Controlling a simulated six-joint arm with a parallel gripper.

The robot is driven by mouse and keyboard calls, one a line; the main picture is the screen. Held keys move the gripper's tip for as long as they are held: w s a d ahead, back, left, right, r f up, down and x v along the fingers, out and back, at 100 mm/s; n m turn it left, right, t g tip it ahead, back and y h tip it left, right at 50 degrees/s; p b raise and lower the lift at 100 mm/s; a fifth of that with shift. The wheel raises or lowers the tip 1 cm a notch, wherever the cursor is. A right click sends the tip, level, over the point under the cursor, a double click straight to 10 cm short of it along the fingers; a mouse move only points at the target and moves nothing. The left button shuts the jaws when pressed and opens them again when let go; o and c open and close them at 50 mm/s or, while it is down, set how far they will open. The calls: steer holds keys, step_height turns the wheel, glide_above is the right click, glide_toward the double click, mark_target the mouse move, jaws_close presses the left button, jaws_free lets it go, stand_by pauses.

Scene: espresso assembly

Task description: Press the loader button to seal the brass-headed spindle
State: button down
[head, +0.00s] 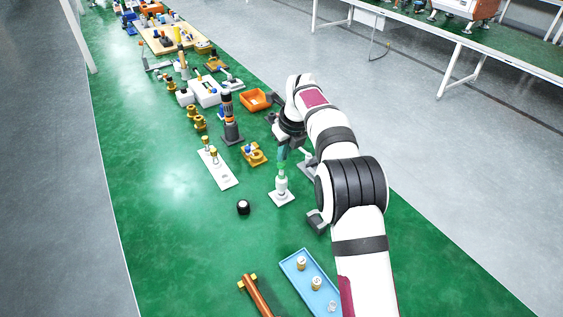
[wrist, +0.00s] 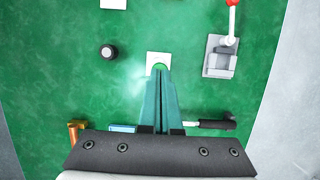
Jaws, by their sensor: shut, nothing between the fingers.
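A white post on a square white base (head: 282,196) stands on the green surface, with a green top that looks like the loader button; in the wrist view its base (wrist: 154,56) and round green top (wrist: 160,67) show just beyond my fingertips. My gripper (head: 283,160) points down with its teal fingers shut and empty, right above the post. I cannot tell whether the fingertips touch the green top. A white plate (head: 223,174) left of the post carries small brass-headed parts (head: 212,152). I cannot tell whether the spindle is inside the loader.
A black knob (head: 243,207) sits left of the post. A blue tray (head: 296,266) with small parts and a brown-handled tool (head: 257,295) lie nearer. A yellow fixture (head: 254,154) and an orange bin (head: 255,98) stand behind. A red-tipped lever device (wrist: 220,58) stands right in the wrist view.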

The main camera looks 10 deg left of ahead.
mark_target(284, 165)
steer(key=shift+f, duration=1.2)
steer(key=shift+r, duration=3.05)
steer(key=shift+r, duration=0.4)
steer(key=v, duration=1.5)
steer(key=shift+s+d, duration=0.1)
